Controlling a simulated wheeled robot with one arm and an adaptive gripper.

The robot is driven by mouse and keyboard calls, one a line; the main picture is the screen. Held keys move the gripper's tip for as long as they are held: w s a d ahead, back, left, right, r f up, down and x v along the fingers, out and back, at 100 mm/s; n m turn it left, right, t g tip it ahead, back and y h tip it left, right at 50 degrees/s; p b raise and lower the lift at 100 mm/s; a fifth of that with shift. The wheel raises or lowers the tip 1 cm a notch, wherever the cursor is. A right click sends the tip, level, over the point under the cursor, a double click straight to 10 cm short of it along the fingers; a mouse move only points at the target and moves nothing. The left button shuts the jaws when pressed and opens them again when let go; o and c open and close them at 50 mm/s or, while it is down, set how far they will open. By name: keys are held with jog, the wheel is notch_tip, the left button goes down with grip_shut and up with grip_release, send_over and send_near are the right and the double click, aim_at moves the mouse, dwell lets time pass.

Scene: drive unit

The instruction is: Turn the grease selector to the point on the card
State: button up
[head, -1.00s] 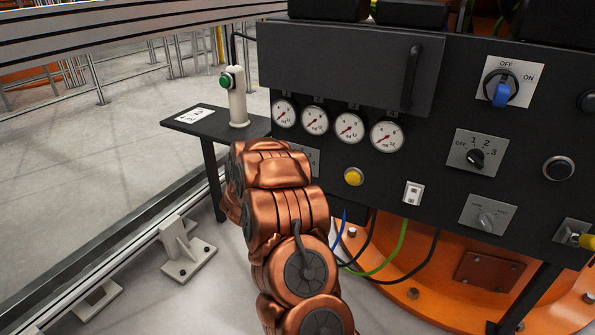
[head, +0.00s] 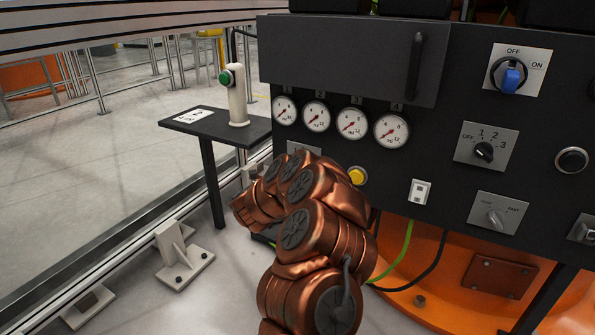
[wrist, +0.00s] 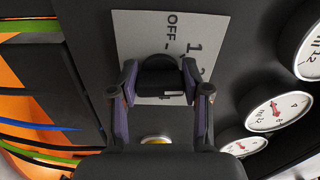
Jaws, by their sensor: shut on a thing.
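In the wrist view my gripper (wrist: 160,98) is at a dark selector knob (wrist: 160,70), with one finger on each side, shut on it. The knob sits on a grey plate (wrist: 133,48) marked OFF and 1; further marks are partly covered. The knob's pointer direction is hard to tell. In the head view my arm hides the gripper and knob; only the top of the grey plate (head: 305,147) shows below the gauges. A white card (head: 190,116) with small dark marks lies on a side table; I cannot read it.
Several gauges (head: 352,124) sit above the plate. A yellow button (head: 357,176) is close beside my arm. The side table (head: 225,128) carries a green-button post (head: 236,97).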

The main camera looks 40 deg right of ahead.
jog(key=shift+m, duration=0.5)
jog(key=o, duration=1.2)
jog(key=shift+c, duration=0.2)
jog(key=v, duration=1.2)
